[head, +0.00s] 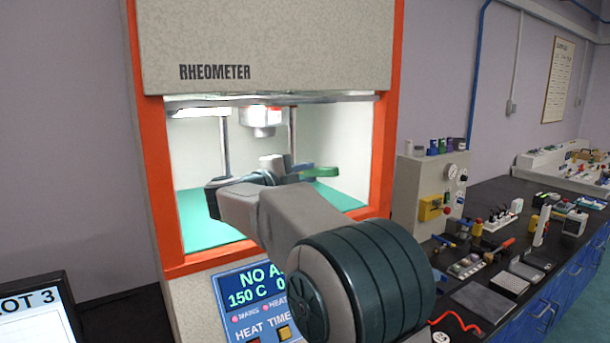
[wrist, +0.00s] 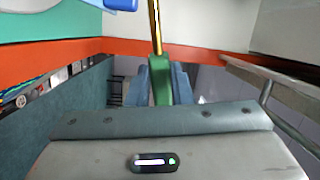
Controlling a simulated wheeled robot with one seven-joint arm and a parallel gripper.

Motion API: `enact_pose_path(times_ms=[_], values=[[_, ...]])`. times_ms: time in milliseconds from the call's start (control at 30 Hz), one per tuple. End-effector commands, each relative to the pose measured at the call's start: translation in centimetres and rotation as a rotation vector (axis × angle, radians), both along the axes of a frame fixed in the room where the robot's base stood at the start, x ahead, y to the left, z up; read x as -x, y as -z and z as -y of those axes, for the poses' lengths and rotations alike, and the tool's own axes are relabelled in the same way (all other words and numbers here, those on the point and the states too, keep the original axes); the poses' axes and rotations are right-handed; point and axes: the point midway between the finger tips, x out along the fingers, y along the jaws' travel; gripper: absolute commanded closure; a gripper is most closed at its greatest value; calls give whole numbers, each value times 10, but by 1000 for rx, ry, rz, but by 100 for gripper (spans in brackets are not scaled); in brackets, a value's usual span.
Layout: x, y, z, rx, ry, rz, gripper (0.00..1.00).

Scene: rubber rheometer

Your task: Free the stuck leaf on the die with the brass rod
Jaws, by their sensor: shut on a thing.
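My gripper (wrist: 160,72) is shut on the green handle (wrist: 160,92) of the brass rod (wrist: 157,28). In the wrist view the rod points away from the fingers toward the top edge, and its far end is out of frame. In the head view my gripper (head: 301,168) is inside the rheometer's open chamber, with the green handle (head: 324,172) showing at its right. The upper die part (head: 262,118) hangs at the chamber's top. My arm hides most of the lower die area. I cannot make out the stuck leaf in either view.
The orange frame (head: 156,190) edges the chamber opening around my arm. Metal columns (head: 225,140) stand inside, over a teal floor (head: 210,228). A control panel (head: 245,300) is below. A bench (head: 480,300) at right carries many small items.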

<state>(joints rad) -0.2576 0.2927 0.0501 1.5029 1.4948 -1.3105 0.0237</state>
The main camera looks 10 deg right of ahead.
Motion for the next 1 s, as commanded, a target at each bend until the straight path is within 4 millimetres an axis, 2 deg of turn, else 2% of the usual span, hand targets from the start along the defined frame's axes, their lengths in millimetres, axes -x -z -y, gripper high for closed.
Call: enact_pose_path(times_ms=[267,1000], values=[[0,-3,0,1,0,-1,100],[0,-36,0,0,0,0,100]])
